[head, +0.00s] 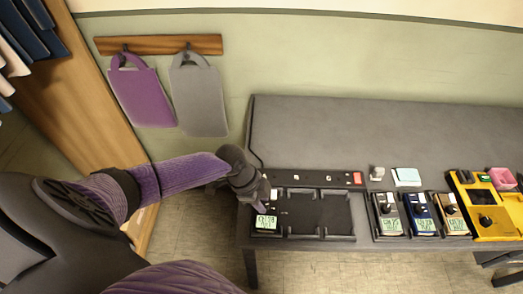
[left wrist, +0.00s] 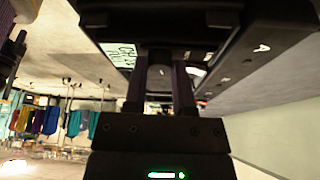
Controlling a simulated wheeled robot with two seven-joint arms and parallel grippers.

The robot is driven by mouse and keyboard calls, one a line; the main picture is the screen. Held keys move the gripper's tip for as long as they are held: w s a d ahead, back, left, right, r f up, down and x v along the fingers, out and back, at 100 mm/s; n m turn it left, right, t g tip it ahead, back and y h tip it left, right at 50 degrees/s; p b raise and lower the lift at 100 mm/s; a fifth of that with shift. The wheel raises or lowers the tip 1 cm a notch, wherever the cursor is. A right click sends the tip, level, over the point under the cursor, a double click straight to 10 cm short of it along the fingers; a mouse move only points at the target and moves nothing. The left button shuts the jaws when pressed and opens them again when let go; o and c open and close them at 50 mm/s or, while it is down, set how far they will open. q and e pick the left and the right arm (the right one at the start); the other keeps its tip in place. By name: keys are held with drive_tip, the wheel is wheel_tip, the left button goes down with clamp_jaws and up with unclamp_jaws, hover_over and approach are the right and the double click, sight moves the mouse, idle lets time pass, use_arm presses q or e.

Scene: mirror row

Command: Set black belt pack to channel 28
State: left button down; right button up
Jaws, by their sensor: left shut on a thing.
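A dark belt pack, which looks black, lies at the left end of the charging tray (head: 320,236); its pale green display (head: 265,222) faces up, with digits too small to read. My left gripper (head: 262,205) is over this pack, just behind the display, with its fingers on the pack's knob. In the left wrist view the fingers (left wrist: 160,85) close around the dark round knob (left wrist: 160,60). The display (left wrist: 120,54) shows there beside it, upside down, its channel number not legible. The gripper hides most of the pack's body. My right gripper is out of view.
A grey-and-black pack (head: 390,222), a blue pack (head: 421,224) and a tan pack (head: 453,222) stand to the right. A yellow unit (head: 487,222) is beyond them. The tray's middle slots are empty.

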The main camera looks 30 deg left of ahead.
use_arm(q)
drive_tip(key=shift+m, duration=0.3)
idle(0.4)
drive_tip(key=shift+c, duration=2.1)
unclamp_jaws()
drive_tip(key=p+v, duration=0.2)
drive_tip(key=v, duration=0.8)
drive_tip(key=shift+w+p, duration=0.15)
drive_tip(key=shift+p, duration=0.15)
drive_tip(key=shift+f, duration=0.1)
